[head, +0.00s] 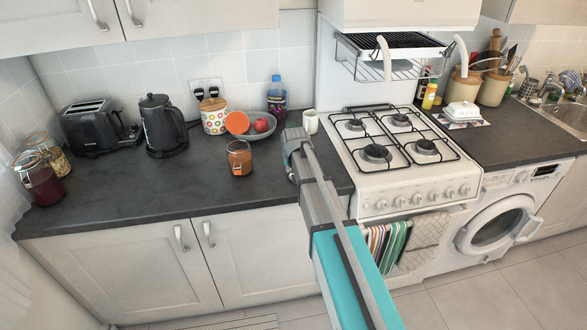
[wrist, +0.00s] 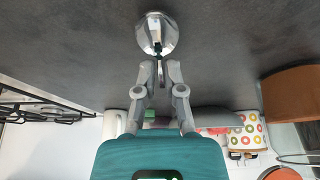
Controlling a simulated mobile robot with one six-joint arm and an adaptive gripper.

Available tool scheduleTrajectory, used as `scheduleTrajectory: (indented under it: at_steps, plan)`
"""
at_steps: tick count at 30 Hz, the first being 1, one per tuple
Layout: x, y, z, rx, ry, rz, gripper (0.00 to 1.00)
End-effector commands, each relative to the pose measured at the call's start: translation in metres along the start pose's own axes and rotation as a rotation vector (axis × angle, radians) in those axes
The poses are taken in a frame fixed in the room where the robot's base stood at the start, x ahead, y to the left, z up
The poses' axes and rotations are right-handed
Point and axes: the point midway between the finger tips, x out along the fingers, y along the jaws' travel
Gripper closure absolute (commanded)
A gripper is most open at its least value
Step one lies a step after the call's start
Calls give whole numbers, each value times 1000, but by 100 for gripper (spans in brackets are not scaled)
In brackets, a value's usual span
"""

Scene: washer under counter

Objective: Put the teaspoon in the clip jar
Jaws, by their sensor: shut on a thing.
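My gripper (wrist: 160,72) is shut on the teaspoon (wrist: 157,32). In the wrist view the spoon's shiny metal bowl shows beyond the fingertips, above the dark counter. In the head view my gripper (head: 294,148) is over the counter, left of the hob, and the spoon is hidden there. The clip jar (head: 239,160), glass with orange-brown contents, stands upright on the counter to the gripper's left. An orange disc (head: 237,122) stands tilted just behind it; I cannot tell whether it is the jar's raised lid. An orange-brown part (wrist: 292,92) shows at the wrist view's right edge.
A bowl with fruit (head: 261,127), a white mug (head: 310,121), a spotted canister (head: 214,115) and a bottle (head: 277,97) stand behind. The kettle (head: 162,126), toaster (head: 97,127) and two other jars (head: 40,183) are further left. The counter's front left is clear.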

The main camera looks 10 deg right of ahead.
Motion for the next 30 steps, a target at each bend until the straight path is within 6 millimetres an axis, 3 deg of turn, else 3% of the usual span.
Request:
scheduleTrajectory:
  at_steps: [2, 3, 8, 22, 30]
  plan:
    - [3, 0, 1, 0, 0, 0, 100]
    - [2, 0, 1, 0, 0, 0, 84]
    - [2, 0, 1, 0, 0, 0, 54]
    - [0, 0, 0, 0, 0, 0, 53]
    - [-12, 0, -2, 0, 0, 0, 53]
